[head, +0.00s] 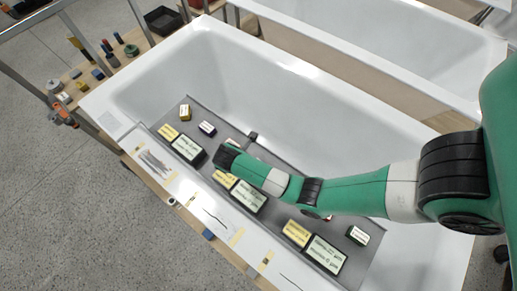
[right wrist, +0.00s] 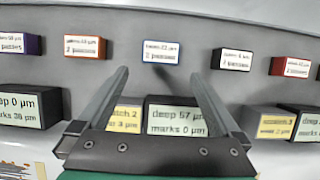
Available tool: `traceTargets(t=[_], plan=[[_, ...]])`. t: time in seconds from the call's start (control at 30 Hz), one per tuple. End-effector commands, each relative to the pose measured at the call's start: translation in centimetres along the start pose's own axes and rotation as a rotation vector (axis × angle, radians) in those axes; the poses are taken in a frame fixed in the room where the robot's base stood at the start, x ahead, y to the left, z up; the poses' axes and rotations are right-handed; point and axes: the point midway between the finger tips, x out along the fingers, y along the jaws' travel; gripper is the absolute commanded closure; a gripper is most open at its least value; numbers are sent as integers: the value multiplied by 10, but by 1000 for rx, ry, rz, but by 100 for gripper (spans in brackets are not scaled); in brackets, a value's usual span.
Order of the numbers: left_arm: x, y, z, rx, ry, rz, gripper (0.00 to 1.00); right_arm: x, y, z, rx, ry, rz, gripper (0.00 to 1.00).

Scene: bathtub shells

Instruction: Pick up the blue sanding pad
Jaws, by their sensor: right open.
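The blue sanding pad (right wrist: 162,52) shows in the right wrist view as a small blue-edged block with a white printed label. It stands on the grey surface, just beyond and between the fingertips of my right gripper (right wrist: 159,74). The gripper is open and empty, its two fingers spread apart, and I see no contact with the pad. In the head view my right arm reaches in from the right over the grey tray (head: 372,262); I cannot pick out the blue pad there for certain. My left gripper is not in view.
An orange pad (right wrist: 85,46) and a black pad (right wrist: 232,60) flank the blue one, with gaps between. A purple pad (right wrist: 33,44) and a red pad (right wrist: 290,66) stand farther out. Larger label blocks (right wrist: 178,118) sit nearer.

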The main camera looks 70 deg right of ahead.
Motion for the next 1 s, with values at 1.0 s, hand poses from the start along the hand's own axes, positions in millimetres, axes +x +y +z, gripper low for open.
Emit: traceTargets(t=[1.0], plan=[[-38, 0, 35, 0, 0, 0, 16, 118, -2, 2, 0, 0, 2, 0]])
